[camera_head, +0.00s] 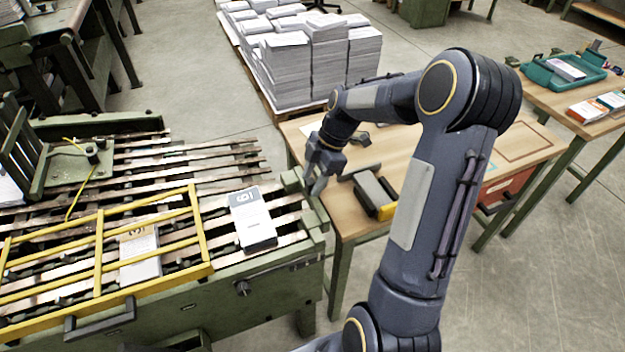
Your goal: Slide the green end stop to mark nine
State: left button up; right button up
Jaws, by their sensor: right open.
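The green machine bed (262,268) with metal slats fills the left of the head view. A green upright piece (292,181) at the bed's right end looks like the end stop; I cannot tell it surely from the bed's frame. My right gripper (317,186) is open, fingers pointing down, just right of this piece. I cannot tell whether it touches it. No scale with a mark nine can be read. A white stack with a grey printed top (250,210) lies on the slats left of the end piece. My left gripper is out of view.
A yellow guard frame (98,250) covers the left slats and a second stack (140,258). A wooden table (350,222) stands right of the bed, with a grey and yellow object (374,193) near the gripper.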

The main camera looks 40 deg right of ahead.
jog(key=v, duration=0.7)
dwell(0.3)
jog(key=s+a+r+m+t+p, duration=0.2)
jog(key=s+a+r+m+p, duration=0.35)
jog(key=s+a+r, duration=0.35)
jog(key=s+a+r+m+t+p, duration=0.2)
jog(key=s+a+m, duration=0.5)
jog(key=s+m, duration=0.4)
jog(key=shift+a+r+t+p, duration=0.3)
jog(key=shift+r+p, duration=0.2)
jog(key=shift+p, duration=0.05)
dwell(1.8)
